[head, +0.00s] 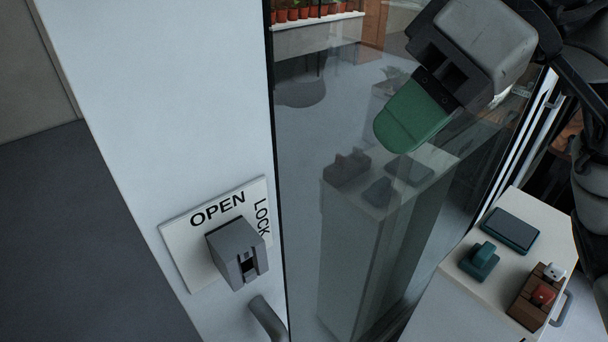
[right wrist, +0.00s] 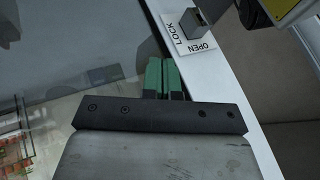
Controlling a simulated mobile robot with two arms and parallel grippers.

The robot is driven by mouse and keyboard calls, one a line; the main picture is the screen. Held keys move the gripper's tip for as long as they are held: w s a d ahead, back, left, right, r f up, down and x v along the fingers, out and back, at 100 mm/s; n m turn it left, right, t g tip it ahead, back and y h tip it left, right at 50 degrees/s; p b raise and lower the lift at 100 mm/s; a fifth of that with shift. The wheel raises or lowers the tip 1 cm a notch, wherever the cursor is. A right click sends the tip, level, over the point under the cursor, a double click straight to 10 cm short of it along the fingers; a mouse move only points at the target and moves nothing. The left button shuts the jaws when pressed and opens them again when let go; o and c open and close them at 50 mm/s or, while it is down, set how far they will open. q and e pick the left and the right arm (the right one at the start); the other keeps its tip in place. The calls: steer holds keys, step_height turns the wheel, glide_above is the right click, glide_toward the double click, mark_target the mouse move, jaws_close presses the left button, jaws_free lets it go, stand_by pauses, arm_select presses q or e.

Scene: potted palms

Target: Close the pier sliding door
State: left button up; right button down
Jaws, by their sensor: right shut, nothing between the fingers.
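A glass pane (head: 310,200) with a dark edge stands beside a white upright panel (head: 150,110). I cannot tell which parts belong to the sliding door or how far open it is. The panel carries a white plate (head: 185,262) marked OPEN and LOCK, with a grey latch block (head: 237,253) and a curved grey handle (head: 268,318) below. My right gripper (head: 412,115), with green fingertips, is shut and empty in front of the glass, above and right of the plate. Its fingers (right wrist: 163,78) and the plate (right wrist: 187,35) show apart in the right wrist view. My left gripper is not seen.
A white cabinet (head: 450,315) at the lower right carries a dark flat box (head: 510,230), a teal object (head: 479,261) and a brown tray (head: 524,309) with small items. Potted plants (head: 305,12) show through the glass. Dark grey floor (head: 70,230) is clear at left.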

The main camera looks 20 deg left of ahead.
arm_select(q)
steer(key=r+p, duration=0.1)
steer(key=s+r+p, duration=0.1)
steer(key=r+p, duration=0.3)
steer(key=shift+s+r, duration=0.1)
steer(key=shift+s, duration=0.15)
arm_select(e)
steer(key=s+a+f, duration=0.6)
steer(key=a+f, duration=0.1)
steer(key=a, duration=0.1)
steer(key=shift+f, duration=0.35)
